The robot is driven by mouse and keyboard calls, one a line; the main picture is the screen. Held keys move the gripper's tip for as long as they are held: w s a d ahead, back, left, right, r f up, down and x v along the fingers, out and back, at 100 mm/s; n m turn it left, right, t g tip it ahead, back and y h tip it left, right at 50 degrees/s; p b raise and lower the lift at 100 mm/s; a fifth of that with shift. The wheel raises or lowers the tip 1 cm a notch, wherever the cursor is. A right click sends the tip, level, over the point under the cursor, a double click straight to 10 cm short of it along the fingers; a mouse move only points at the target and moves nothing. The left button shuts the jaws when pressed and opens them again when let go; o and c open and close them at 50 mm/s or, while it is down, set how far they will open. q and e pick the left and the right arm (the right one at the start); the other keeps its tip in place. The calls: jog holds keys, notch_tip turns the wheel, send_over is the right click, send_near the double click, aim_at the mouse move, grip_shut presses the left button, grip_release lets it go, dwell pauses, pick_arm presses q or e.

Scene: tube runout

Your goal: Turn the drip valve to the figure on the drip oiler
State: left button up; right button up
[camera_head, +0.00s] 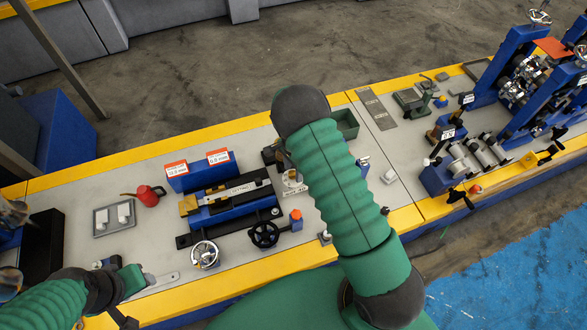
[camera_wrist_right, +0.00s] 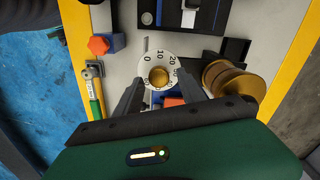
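In the wrist view a brass cylinder (camera_wrist_right: 234,80) is close right of the dial, and an orange-capped blue block (camera_wrist_right: 101,45) is up left. In the head view a black handwheel (camera_head: 264,234), a silver handwheel (camera_head: 205,254) and a red oil can (camera_head: 147,195) stand on the bench.

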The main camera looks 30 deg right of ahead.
jog(key=shift+r, duration=0.1)
notch_tip(320, 180, up, 2)
jog(key=shift+p, duration=0.85)
